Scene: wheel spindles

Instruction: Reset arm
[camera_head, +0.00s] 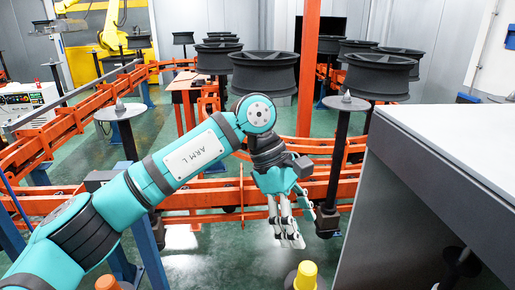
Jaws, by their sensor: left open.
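My left arm comes in from the lower left and bends down at the wrist. My left gripper (290,238) hangs fingers-down near the middle of the view. It is open and holds nothing. It is in front of the orange rail line and above the green floor. A dark wheel (264,74) sits on a spindle behind my wrist. My arm hides part of that spindle. My right gripper is not in view.
A grey table (440,130) fills the right side. Bare spindles stand at the left (119,112) and right (346,104). Orange rails (200,197) cross behind my arm. A yellow-topped post (306,274) stands below the gripper. More wheels (378,76) stand behind.

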